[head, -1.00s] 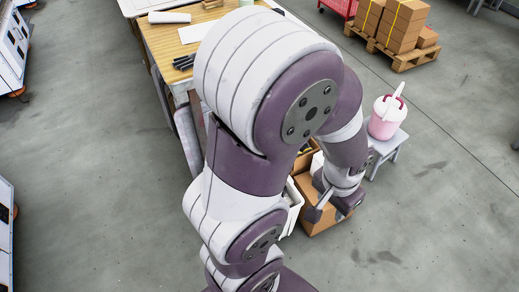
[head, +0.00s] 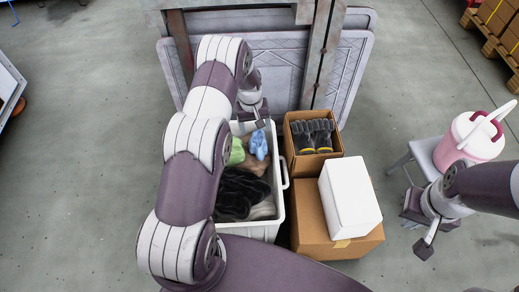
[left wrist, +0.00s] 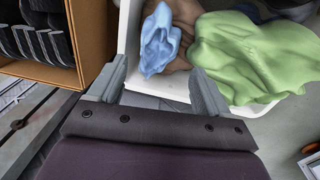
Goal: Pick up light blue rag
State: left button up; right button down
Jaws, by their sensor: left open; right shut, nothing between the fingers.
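The light blue rag (head: 258,144) lies crumpled at the far end of a white bin (head: 279,212), beside a green cloth (head: 237,153). In the left wrist view the rag (left wrist: 161,42) rests against brown cloth near the bin's wall, with the green cloth (left wrist: 255,55) to its right. My left gripper (head: 252,124) is just beyond the rag, near the bin's far rim. In its wrist view the open, empty fingers (left wrist: 159,78) point toward the rag, apart from it. My right gripper (head: 420,240) is shut and empty, off to the right of the boxes.
Black and beige cloths (head: 240,192) fill the nearer bin. An open cardboard box with black gloves (head: 313,136) and a carton bearing a white box (head: 349,197) stand right of it. A metal-framed grey panel (head: 281,72) stands behind. A pink jug (head: 466,140) sits on a stool.

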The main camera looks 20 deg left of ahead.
aim_at(256, 137)
pick_arm(q)
jog(key=f, duration=0.1)
jog(key=f+b, duration=0.1)
jog(key=f, duration=0.1)
jog(key=shift+w+a+f, duration=0.15)
jog(key=shift+a+f, duration=0.05)
jog(key=shift+f, duration=0.45)
jog(key=f+b, duration=0.1)
jog(key=f, duration=0.2)
jog(key=f+b, duration=0.1)
jog(key=f, duration=0.1)
jog(key=shift+w+d+b, duration=0.1)
jog(key=shift+d+b, duration=0.2)
jog(key=shift+d, duration=0.05)
pick_arm(e)
jog(key=f, duration=0.3)
jog(key=shift+w+a+f, duration=0.1)
jog(key=shift+w+f, duration=0.2)
jog(key=shift+f, duration=0.05)
pick_arm(q)
jog(key=c, duration=0.8)
